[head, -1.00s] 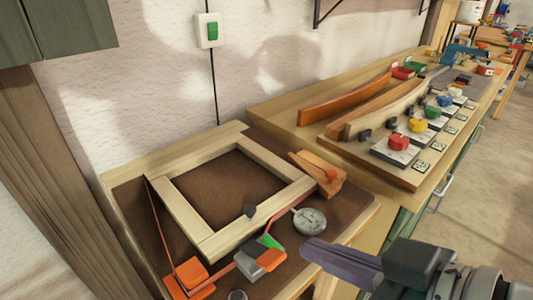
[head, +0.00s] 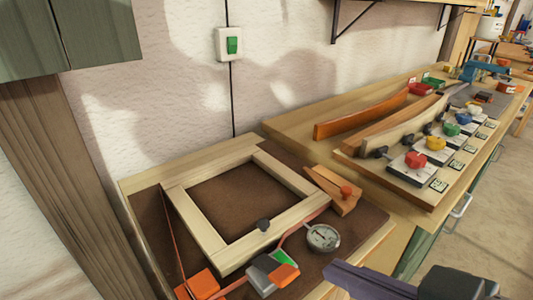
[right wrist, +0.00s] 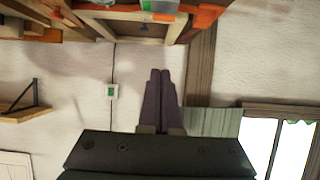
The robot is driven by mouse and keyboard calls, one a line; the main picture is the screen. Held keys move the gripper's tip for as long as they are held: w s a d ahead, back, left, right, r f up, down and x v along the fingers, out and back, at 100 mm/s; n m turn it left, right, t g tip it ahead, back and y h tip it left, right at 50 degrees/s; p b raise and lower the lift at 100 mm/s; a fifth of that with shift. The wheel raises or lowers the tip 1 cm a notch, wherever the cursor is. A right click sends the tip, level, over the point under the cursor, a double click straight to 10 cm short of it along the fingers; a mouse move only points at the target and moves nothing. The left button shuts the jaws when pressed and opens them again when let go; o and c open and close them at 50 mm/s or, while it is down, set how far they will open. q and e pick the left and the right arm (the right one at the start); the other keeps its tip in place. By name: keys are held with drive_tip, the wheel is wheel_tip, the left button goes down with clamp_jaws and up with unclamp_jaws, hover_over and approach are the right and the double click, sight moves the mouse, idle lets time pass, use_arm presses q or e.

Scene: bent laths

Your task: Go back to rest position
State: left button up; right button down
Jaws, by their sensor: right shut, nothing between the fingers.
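My right gripper (head: 368,283) shows at the bottom right of the head view, in front of the near workbench's edge, its lower part cut off by the frame. In the right wrist view its two dark fingers (right wrist: 160,77) lie side by side, shut and empty, apart from the bench. My left gripper is not in view in either picture.
A wooden frame (head: 174,205) lies on the brown mat (head: 372,220), with a dial gauge (head: 323,237) and an orange-grey clamp (head: 272,274) near it. Behind stand bent laths (head: 365,108) and a board with coloured knobs (head: 415,160). Open floor (head: 500,220) lies to the right.

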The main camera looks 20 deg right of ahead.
drive_tip(key=s+d+m+g+h+p, duration=0.1)
drive_tip(key=s+d+m+g+h, duration=0.2)
drive_tip(key=s+g, duration=0.6)
wheel_tip(320, 180, up, 38)
drive_tip(key=s+n+h+p, duration=0.1)
drive_tip(key=p, duration=3.7)
drive_tip(key=shift+a+t, duration=0.2)
drive_tip(key=shift+t, duration=0.2)
